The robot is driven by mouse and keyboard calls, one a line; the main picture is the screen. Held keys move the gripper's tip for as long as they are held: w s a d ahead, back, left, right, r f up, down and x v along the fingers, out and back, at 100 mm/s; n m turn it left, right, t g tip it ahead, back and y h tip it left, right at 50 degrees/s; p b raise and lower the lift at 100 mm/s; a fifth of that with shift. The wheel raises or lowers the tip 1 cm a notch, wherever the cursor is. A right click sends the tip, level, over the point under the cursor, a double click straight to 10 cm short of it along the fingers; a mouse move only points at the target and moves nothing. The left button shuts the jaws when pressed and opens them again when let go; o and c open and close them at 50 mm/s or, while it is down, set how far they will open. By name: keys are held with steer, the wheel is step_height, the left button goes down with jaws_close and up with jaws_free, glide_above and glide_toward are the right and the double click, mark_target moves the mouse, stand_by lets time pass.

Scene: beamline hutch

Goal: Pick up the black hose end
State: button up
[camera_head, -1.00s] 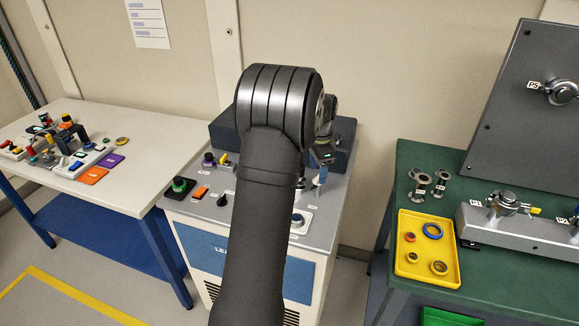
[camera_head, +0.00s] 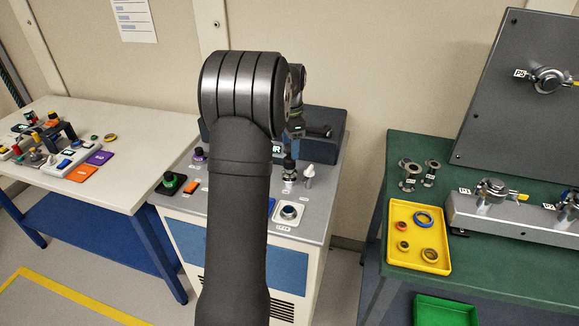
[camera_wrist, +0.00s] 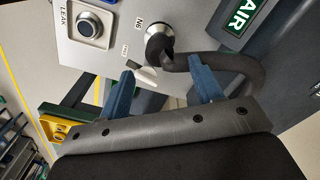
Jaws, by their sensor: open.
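The black hose end (camera_wrist: 158,47) shows in the wrist view on the grey panel, beside a label that seems to read N2. Its dark hose (camera_wrist: 235,66) curves away to the right, below the green AIR sign. My gripper (camera_wrist: 161,72) is open, with two blue fingers pointing at the panel. The hose end lies beyond and between the fingertips, and nothing is held. The right fingertip overlaps the hose in the picture; I cannot tell whether they touch. In the head view my arm hides most of the gripper.
A round LEAK button (camera_wrist: 90,24) is on the panel left of the hose end. A white-topped bench (camera_head: 120,155) stands left of the cabinet (camera_head: 290,268). A green-topped bench (camera_head: 405,155) with a yellow tray (camera_head: 420,263) stands at the right.

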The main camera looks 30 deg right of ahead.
mark_target(290, 157)
steer(key=shift+a+f, duration=0.15)
steer(key=shift+f, duration=3)
steer(key=c, duration=1.2)
steer(key=shift+o, duration=0.2)
steer(key=shift+r, duration=0.15)
steer(key=shift+r, duration=0.3)
step_height(290, 157, up, 4)
steer(key=shift+s+f, duration=0.15)
steer(key=s+d+r, duration=0.4)
steer(key=s+r, duration=0.2)
steer(key=s, duration=0.4)
steer(key=shift+s+d+r, duration=0.2)
steer(key=shift+d+r, duration=0.05)
steer(key=shift+d, duration=0.1)
